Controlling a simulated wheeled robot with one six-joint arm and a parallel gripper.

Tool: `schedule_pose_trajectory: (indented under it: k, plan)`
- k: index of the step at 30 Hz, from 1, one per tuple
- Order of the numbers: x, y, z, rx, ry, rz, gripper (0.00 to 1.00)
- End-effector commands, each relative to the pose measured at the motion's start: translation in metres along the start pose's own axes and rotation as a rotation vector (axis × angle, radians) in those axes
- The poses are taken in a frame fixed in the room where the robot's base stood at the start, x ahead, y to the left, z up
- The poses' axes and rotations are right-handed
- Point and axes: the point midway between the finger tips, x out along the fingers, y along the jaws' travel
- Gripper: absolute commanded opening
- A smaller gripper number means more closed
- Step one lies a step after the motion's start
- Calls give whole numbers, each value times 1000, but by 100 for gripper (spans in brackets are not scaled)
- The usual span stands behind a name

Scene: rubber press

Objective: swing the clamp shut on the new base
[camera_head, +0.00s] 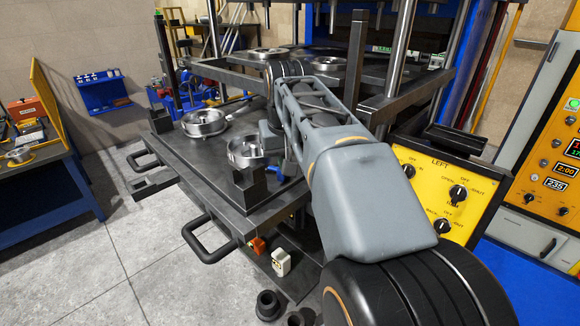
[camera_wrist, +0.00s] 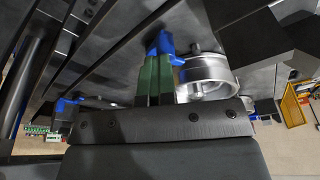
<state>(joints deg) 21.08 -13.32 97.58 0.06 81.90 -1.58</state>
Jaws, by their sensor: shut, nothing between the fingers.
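A round silver metal base (camera_head: 245,151) sits on the dark press plate, at its near right part, in the head view. It also shows in the wrist view (camera_wrist: 207,78), just right of my gripper. My gripper (camera_wrist: 158,72) has green fingers, shut and empty, close beside the base. A blue piece (camera_wrist: 163,46) shows at the fingertips; I cannot tell whether it touches them. Blue also shows by the base in the head view (camera_head: 277,171), partly behind my arm. The clamp's shape and position cannot be made out clearly. My arm hides my fingers in the head view.
A second silver base (camera_head: 204,122) sits farther left on the dark plate (camera_head: 185,158). Dark blocks (camera_head: 249,188) and front handles (camera_head: 207,238) stand at its edge. A steel column (camera_head: 398,48) and yellow control panel (camera_head: 436,190) stand right. The floor at left is clear.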

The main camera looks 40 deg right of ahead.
Motion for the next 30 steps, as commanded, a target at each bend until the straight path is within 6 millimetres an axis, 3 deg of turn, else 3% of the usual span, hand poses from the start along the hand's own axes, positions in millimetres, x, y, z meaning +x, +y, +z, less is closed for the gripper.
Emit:
schedule_pose_trajectory:
  k: [1, 16, 30]
  plan:
    - [9, -3, 7, -3, -58, -11, 0]
    - [-31, 6, 1, 8, -46, -5, 0]
    - [-33, 5, 1, 5, -42, -5, 0]
